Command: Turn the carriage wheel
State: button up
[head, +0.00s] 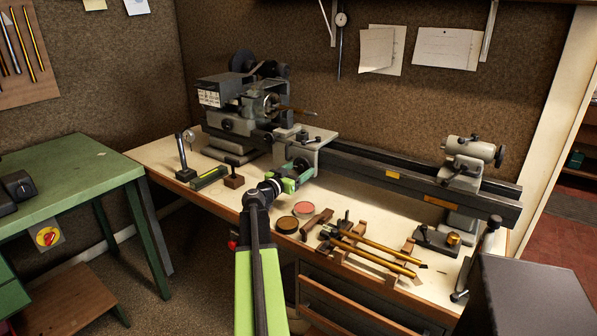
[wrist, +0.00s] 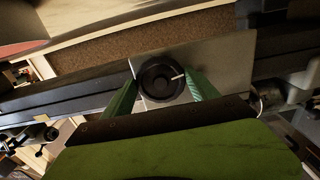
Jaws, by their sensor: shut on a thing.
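The carriage wheel (wrist: 160,80) is a round black handwheel with a pale mark near its right edge in the wrist view. It sits on the front of the grey carriage apron (wrist: 220,62). My gripper (wrist: 161,90) has its two green fingers on either side of the wheel, shut on its rim. In the head view my gripper (head: 292,178) is at the front of the lathe carriage (head: 306,146), and the wheel shows only partly behind the fingers.
The lathe bed (head: 400,180) runs right to the tailstock (head: 470,155). A green table (head: 70,185) stands at the left.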

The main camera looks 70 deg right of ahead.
jog(key=n, duration=0.6)
jog(key=shift+s+f+n, duration=0.1)
jog(key=shift+s+n, duration=0.1)
jog(key=shift+n, duration=0.1)
jog(key=n, duration=0.3)
jog(key=shift+s+n, duration=0.1)
jog(key=shift+n, duration=0.2)
jog(key=n, duration=0.3)
jog(key=shift+n, duration=0.3)
jog(key=shift+r+n, duration=0.2)
jog(key=shift+n, duration=0.3)
jog(key=shift+c, duration=0.6)
jog(key=shift+s+r+n, duration=0.15)
jog(key=shift+n, duration=0.25)
grip_shut()
jog(key=shift+c, duration=0.6)
grip_release()
jog(key=o, duration=1.3)
jog(key=shift+w, duration=0.25)
